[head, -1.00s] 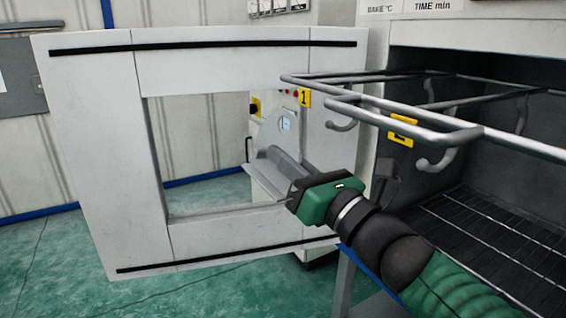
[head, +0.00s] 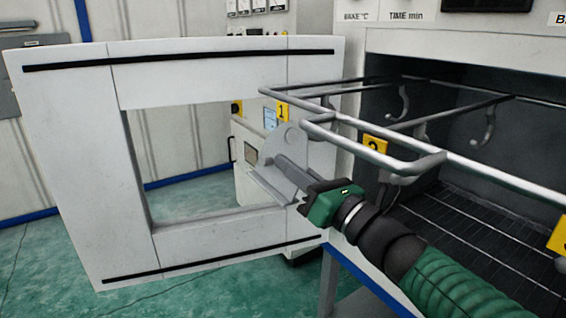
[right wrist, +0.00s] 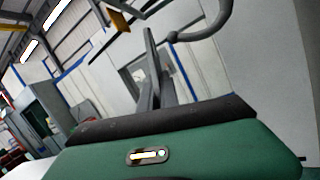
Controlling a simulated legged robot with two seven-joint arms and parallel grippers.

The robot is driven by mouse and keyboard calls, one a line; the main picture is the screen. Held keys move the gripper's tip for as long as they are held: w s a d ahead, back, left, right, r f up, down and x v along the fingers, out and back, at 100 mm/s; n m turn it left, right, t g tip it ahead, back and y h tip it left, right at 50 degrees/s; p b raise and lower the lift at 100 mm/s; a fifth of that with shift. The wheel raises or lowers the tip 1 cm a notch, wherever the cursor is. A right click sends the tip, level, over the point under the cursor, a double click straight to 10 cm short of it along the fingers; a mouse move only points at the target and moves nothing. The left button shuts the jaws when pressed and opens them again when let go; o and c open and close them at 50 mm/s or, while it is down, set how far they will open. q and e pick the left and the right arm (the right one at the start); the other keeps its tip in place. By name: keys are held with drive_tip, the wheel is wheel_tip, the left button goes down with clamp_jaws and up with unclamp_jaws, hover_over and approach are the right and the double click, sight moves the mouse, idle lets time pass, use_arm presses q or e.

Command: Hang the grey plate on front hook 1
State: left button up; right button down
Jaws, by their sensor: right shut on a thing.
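The grey plate (head: 293,139) has a rounded top with a small hole and stands roughly upright in the head view. My right gripper (head: 290,172) is shut on it, reaching in from the lower right. The yellow label 1 (head: 282,112) hangs on the rack's front bar, just above and left of the plate's top. I cannot clearly make out hook 1 beside it in the head view. In the right wrist view a curved hook (right wrist: 213,28) shows at the top, apart from the narrow grey shapes (right wrist: 155,75) above my gripper. My left gripper is out of view.
The tubular rack (head: 420,165) juts from the open oven (head: 460,215), with label 2 (head: 376,145) and more hooks along it. The oven's white door (head: 75,170) stands open at the left, its window behind the plate. Green floor lies below.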

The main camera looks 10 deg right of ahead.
drive_tip(key=shift+w+d+r+p, duration=0.1)
drive_tip(key=shift+d+p, duration=0.1)
drive_tip(key=shift+d, duration=0.15)
drive_tip(key=shift+w+d+r+p, duration=0.1)
drive_tip(key=shift+d+p, duration=0.1)
drive_tip(key=shift+d, duration=0.15)
drive_tip(key=shift+w+d+f, duration=0.15)
drive_tip(key=shift+d+f, duration=0.05)
drive_tip(key=shift+d, duration=0.2)
drive_tip(key=shift+w+d+f, duration=0.15)
drive_tip(key=shift+d, duration=0.25)
drive_tip(key=shift+n, duration=0.8)
drive_tip(key=shift+w+d+f+b, duration=0.25)
drive_tip(key=shift+d+b, duration=0.1)
drive_tip(key=shift+d, duration=0.25)
drive_tip(key=shift+w+d+f+b, duration=0.2)
drive_tip(key=shift+d+f+b, duration=0.15)
drive_tip(key=shift+d, duration=0.25)
drive_tip(key=shift+w+d+f+b, duration=0.25)
drive_tip(key=shift+d+b, duration=0.15)
drive_tip(key=shift+d, duration=0.2)
drive_tip(key=shift+s+d+r, duration=0.15)
drive_tip(key=shift+r, duration=0.05)
drive_tip(key=shift+f+b, duration=0.5)
drive_tip(key=shift+b, duration=0.15)
